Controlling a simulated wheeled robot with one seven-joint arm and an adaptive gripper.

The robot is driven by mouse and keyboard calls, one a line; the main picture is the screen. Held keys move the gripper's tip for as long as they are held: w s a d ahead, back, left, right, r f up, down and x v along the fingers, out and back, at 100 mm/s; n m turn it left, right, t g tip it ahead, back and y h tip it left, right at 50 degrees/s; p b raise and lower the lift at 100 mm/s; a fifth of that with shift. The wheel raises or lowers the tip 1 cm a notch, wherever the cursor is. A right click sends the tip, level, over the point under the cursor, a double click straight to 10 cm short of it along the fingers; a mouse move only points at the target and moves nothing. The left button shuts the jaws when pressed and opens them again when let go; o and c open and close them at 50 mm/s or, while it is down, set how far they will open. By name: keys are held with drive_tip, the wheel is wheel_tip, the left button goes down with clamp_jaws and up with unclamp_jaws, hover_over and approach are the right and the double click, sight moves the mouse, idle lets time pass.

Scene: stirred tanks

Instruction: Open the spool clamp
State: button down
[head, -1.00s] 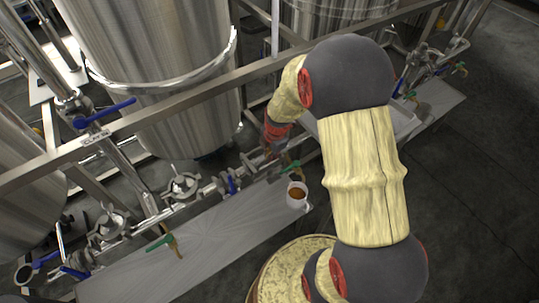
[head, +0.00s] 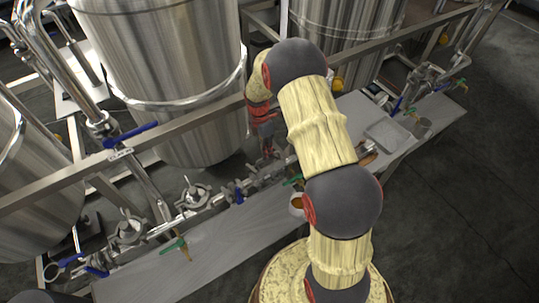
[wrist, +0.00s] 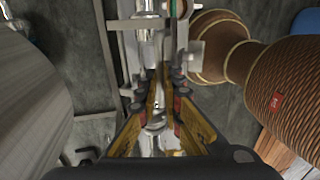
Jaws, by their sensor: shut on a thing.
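My gripper (head: 267,148) reaches down to the steel pipe line (head: 221,195) behind the flat shelf in the head view. In the wrist view, my gripper (wrist: 164,98) has its two gold fingers close together on either side of a small shiny metal part, which looks like the spool clamp (wrist: 156,124). It is shut on this part. The fingers hide much of the clamp, so I cannot tell whether it is open or closed. The head view is too small to show the clamp clearly at the gripper.
A mug with brown contents (head: 297,203) stands on the shelf (head: 215,241), partly behind my arm. A steel rail (head: 205,118) and a large tank (head: 175,75) are close to my gripper. Blue-handled and green-handled valves line the pipes.

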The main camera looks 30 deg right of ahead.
drive_tip(key=w, duration=0.6)
drive_tip(key=shift+w+a+f+p, duration=0.25)
drive_tip(key=shift+w+f+p, duration=0.1)
drive_tip(key=shift+p, duration=0.1)
drive_tip(key=c, duration=1.9)
unclamp_jaws()
drive_tip(key=shift+w+d, duration=0.1)
drive_tip(key=shift+w+r, duration=0.15)
drive_tip(key=shift+r, duration=0.05)
